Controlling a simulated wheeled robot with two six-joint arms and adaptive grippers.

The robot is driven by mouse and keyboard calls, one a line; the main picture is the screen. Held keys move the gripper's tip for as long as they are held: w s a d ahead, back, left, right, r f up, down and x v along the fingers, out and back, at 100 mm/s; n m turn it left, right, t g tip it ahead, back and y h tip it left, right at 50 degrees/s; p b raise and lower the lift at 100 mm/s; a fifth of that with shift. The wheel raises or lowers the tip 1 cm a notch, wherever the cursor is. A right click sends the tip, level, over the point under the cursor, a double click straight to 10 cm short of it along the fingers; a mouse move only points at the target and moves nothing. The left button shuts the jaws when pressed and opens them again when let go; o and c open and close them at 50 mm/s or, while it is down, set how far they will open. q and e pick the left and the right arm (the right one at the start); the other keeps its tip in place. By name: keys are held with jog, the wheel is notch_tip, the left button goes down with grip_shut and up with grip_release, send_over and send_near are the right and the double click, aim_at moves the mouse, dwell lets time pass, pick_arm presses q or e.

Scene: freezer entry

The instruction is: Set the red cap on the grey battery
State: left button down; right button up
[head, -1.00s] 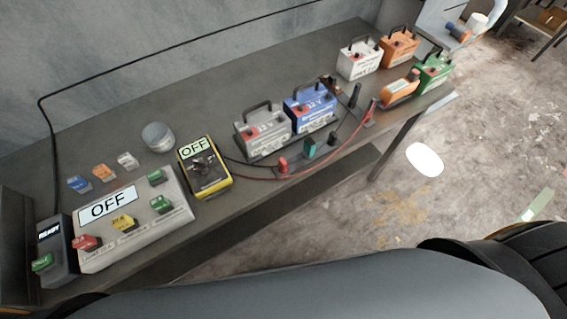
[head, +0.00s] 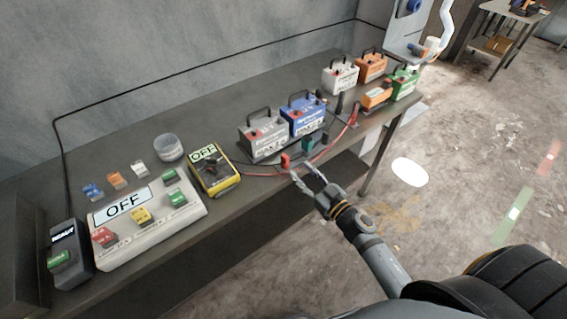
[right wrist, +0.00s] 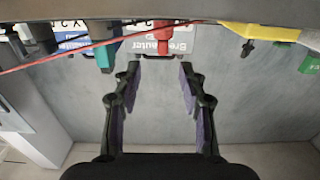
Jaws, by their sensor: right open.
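The red cap (head: 285,160) stands on the bench just in front of the grey battery (head: 262,136). The grey battery has a dark handle and a red spot on its top. My right gripper (head: 301,170) is open and empty at the bench's front edge, just short of the red cap. In the right wrist view the red cap (right wrist: 162,38) shows ahead, between the lines of the two fingers, with the grey battery (right wrist: 140,42) behind it. The fingers do not appear to touch it. My left gripper is not in view.
A blue battery (head: 303,116) stands right of the grey one. A teal piece (head: 308,144) and a red cable (head: 335,141) lie close to the red cap. A yellow meter (head: 213,169) reading OFF stands to the left. More batteries stand at the bench's far right.

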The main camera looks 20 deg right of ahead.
aim_at(288, 159)
jog(key=x, duration=0.3)
jog(key=shift+w+a+r+p, duration=0.1)
jog(key=shift+w+a+p, duration=0.2)
jog(key=shift+w, duration=0.05)
jog(key=shift+w+r, duration=0.1)
jog(key=shift+w, duration=0.1)
jog(key=x, duration=0.4)
jog(key=shift+a+p, duration=0.1)
jog(key=shift+p, duration=0.25)
jog(key=shift+w+a, duration=0.15)
jog(key=shift+w, duration=0.15)
jog(key=shift+s, duration=0.1)
jog(key=c, duration=0.4)
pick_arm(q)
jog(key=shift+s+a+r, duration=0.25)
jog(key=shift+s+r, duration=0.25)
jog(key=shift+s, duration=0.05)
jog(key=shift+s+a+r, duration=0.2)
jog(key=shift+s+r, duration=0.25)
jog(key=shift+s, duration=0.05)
pick_arm(e)
grip_shut()
